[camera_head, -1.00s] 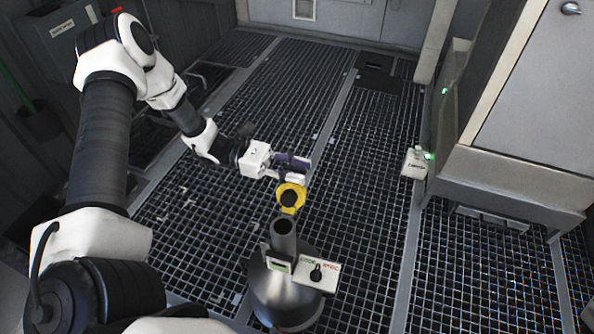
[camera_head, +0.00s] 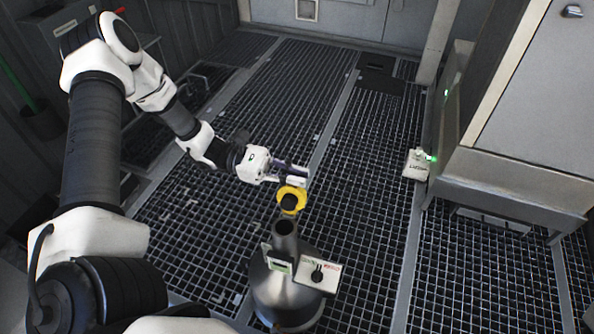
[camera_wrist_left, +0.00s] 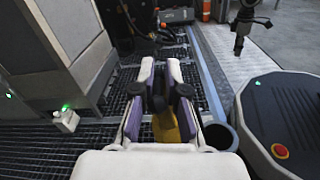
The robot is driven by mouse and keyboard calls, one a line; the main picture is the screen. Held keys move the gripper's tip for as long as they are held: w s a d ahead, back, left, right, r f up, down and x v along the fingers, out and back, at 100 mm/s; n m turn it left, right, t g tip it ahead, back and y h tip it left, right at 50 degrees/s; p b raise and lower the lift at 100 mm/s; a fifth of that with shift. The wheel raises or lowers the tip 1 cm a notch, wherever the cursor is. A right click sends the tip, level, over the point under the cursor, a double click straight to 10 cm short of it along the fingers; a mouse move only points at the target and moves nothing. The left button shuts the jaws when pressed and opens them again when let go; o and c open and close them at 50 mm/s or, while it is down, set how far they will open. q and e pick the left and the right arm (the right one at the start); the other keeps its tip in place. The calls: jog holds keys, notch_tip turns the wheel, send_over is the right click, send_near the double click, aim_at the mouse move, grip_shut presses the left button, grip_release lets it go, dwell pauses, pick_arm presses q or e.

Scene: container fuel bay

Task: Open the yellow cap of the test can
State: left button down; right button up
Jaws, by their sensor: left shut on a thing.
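The test can (camera_head: 272,296) is a dark grey metal can standing on the floor grating, with a label plate on its front. Its neck (camera_head: 286,228) points up and its mouth is uncovered. The yellow cap (camera_head: 291,201) is a ring with a dark centre, standing tilted up just behind the mouth. My left gripper (camera_head: 300,175) comes in from the left and is shut on the cap's far edge. In the left wrist view the cap (camera_wrist_left: 166,127) shows between the fingers, with the round dark mouth (camera_wrist_left: 219,136) beside it. My right gripper is not seen.
A grey cabinet (camera_head: 530,90) stands at the right above a ledge. A small white box (camera_head: 416,165) with a green light is fixed beside it. The grating (camera_head: 365,210) around the can is clear.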

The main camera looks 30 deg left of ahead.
pick_arm(q)
jog(key=c, duration=1.3)
grip_release()
jog(key=shift+o, duration=0.2)
jog(key=shift+a, duration=0.1)
jog(key=v, duration=1.2)
